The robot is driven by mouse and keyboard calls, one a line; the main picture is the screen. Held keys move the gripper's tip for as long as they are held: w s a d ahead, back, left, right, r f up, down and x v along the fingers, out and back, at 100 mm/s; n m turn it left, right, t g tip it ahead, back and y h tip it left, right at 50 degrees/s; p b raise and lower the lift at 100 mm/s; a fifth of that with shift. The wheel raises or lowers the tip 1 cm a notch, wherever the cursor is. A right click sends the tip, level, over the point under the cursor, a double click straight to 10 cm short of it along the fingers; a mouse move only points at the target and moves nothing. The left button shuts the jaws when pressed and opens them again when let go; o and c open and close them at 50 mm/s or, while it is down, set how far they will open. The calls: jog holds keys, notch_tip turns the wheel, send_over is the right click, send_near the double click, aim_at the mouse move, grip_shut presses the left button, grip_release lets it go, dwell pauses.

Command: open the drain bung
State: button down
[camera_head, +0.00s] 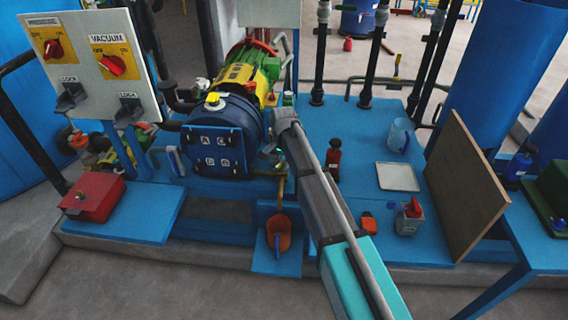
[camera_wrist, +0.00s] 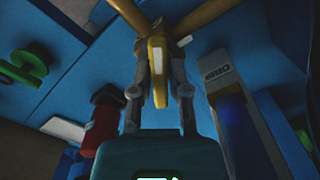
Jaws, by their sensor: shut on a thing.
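In the wrist view, my gripper (camera_wrist: 159,85) is shut on a yellow lever-like piece (camera_wrist: 158,62), which appears to be the drain bung's handle. The two fingers stand on either side of it. Brass-coloured pipes (camera_wrist: 205,18) branch just above it. My forearm and wrist hide most of the gripper and the handle there.
A red and black bottle (camera_head: 333,160), a clear jug (camera_head: 400,135), a white tray (camera_head: 397,177) and a grey container (camera_head: 409,217) stand on the blue deck to the right. A brown board (camera_head: 465,188) leans there. A red box (camera_head: 92,197) and control panel (camera_head: 88,55) are left.

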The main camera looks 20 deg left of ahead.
jog(key=n, duration=0.5)
jog(key=shift+n, duration=0.4)
jog(key=n, duration=1)
jog(key=shift+n, duration=0.4)
jog(key=n, duration=0.5)
jog(key=shift+d+n, duration=0.1)
jog(key=shift+n, duration=0.2)
jog(key=c, duration=0.7)
grip_release()
jog(key=shift+c, duration=0.2)
jog(key=shift+o, duration=0.7)
